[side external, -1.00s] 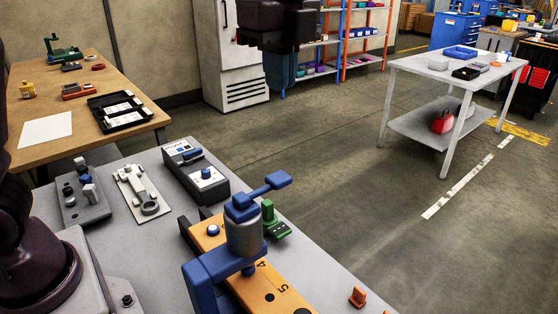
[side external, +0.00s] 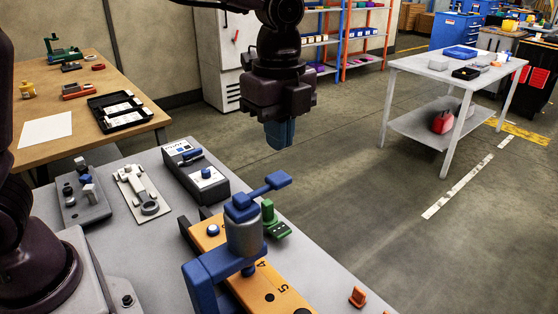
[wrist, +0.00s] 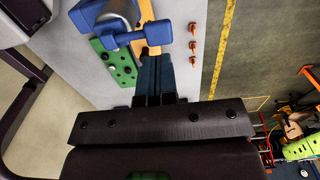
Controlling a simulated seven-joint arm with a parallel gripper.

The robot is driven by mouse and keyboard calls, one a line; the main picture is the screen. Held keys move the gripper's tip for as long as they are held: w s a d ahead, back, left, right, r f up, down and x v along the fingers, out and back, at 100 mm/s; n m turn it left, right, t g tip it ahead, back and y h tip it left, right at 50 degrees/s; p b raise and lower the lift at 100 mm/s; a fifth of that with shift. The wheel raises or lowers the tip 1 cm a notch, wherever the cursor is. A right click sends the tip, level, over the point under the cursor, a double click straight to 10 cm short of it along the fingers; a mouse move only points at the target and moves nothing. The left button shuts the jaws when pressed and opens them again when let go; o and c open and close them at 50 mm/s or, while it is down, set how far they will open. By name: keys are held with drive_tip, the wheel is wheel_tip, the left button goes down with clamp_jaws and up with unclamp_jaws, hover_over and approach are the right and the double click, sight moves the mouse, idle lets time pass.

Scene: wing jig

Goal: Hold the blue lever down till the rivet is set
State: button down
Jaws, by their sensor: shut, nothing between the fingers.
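The blue lever (side external: 268,185) sticks out up and to the right from the top of a blue riveting tool with a grey cylinder (side external: 245,236). The tool stands over an orange numbered bar (side external: 285,292). In the wrist view the lever's paddle (wrist: 155,33) shows just beyond my fingertips. My gripper (side external: 281,147) is shut and empty. It hangs above the lever and apart from it; its fingers (wrist: 155,62) point toward it in the wrist view. I cannot make out the rivet under the tool.
A green block (side external: 274,222) stands beside the tool. Orange clips (side external: 357,297) sit near the bench's right edge. A dark control box (side external: 195,172), a plate with a grey ring-ended part (side external: 143,193) and a grey fixture (side external: 84,200) lie further left. Air around the gripper is clear.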

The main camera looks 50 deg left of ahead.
sight(284, 173)
wheel_tip(284, 173, down, 5)
drive_tip(key=shift+f, duration=0.1)
idle(0.4)
drive_tip(key=f+g, duration=0.2)
drive_tip(key=g, duration=0.1)
drive_tip(key=shift+w, duration=0.4)
drive_tip(key=shift+f, duration=0.65)
idle(1.1)
drive_tip(key=w+v, duration=0.1)
drive_tip(key=v, duration=1.3)
drive_tip(key=shift+w, duration=0.25)
